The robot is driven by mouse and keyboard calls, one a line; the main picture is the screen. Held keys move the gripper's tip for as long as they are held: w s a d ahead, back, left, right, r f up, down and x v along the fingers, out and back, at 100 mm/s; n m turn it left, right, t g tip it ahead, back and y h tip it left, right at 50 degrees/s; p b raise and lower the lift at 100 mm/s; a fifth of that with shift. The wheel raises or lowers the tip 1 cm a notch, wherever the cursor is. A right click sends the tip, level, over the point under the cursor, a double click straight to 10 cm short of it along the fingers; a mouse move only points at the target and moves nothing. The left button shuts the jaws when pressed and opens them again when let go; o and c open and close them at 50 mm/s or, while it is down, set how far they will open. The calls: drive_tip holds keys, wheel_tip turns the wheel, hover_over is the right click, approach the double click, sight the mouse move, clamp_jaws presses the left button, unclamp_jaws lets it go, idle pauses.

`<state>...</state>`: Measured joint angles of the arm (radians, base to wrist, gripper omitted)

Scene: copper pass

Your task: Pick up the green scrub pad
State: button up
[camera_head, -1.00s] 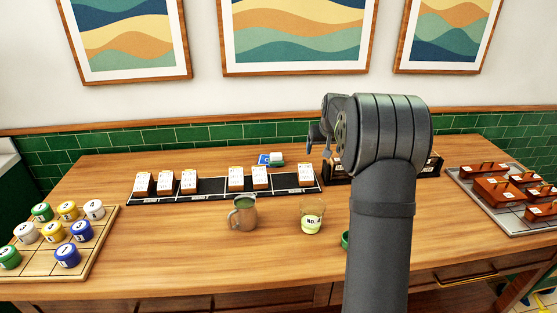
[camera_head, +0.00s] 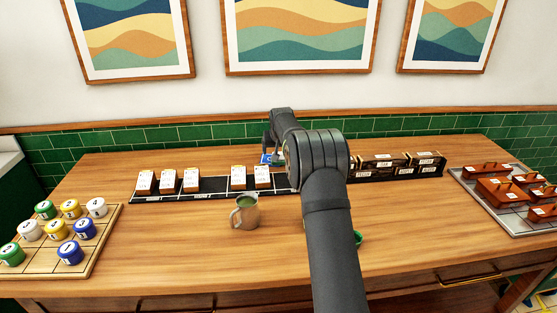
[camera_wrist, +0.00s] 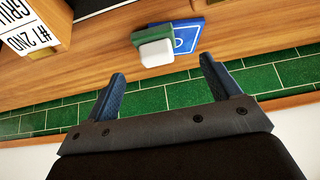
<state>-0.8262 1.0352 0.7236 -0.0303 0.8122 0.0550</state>
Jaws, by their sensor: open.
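The green scrub pad (camera_wrist: 190,28) shows in the wrist view as a flat green block, with a white block (camera_wrist: 156,54) against it. A blue sign with white marks (camera_wrist: 187,40) is just beside and partly behind it. My gripper (camera_wrist: 162,69) is open and empty, with its two blue fingers apart. The pad and white block are ahead of the fingertips, roughly between their lines, and not held. In the head view my gripper (camera_head: 268,143) is at the back of the table, near the blue sign (camera_head: 265,159); my arm largely hides the pad there.
A black rack (camera_head: 210,190) with several labelled white-and-brown boxes stands in front of the pad area. A mug (camera_head: 246,212) is nearer the front. Lidded jars stand on a wooden board (camera_head: 87,262) at left; a grey tray (camera_head: 509,220) is at right. Green wall tiles (camera_head: 200,135) rise behind.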

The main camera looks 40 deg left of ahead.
drive_tip(key=shift+w+x, duration=0.2)
drive_tip(key=shift+x, duration=1.6)
drive_tip(key=shift+w+x, duration=0.15)
drive_tip(key=shift+x, duration=1.7)
drive_tip(key=shift+d+r, duration=0.1)
drive_tip(key=shift+r, duration=0.05)
drive_tip(key=shift+c, duration=0.2)
drive_tip(key=c, duration=1.1)
